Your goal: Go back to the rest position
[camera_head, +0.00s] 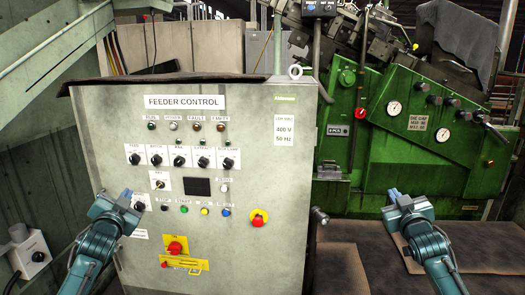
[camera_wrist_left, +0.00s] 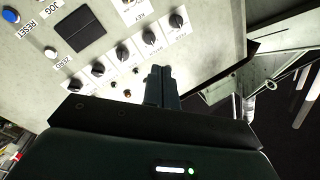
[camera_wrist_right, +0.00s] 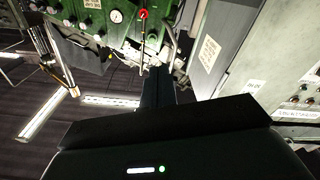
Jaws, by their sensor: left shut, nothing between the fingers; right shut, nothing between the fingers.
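My left gripper (camera_head: 124,195) is in front of the lower left part of the feeder control panel (camera_head: 262,180) in the head view. It is shut and empty; its closed fingers also show in the left wrist view (camera_wrist_left: 161,75), with the panel's knobs beyond them. I cannot tell the exact gap to the panel. My right gripper (camera_head: 394,194) is at the right, in front of the green machine (camera_head: 375,190). It is shut and empty; its closed fingers show in the right wrist view (camera_wrist_right: 158,75), pointing toward the machine.
The panel carries a row of black knobs (camera_head: 180,161), a dark screen (camera_head: 197,186), a red emergency button (camera_head: 259,217) and a red switch on yellow (camera_head: 176,247). A small grey box with a knob (camera_head: 30,252) is at lower left. Brown mats (camera_head: 340,268) lie on the floor.

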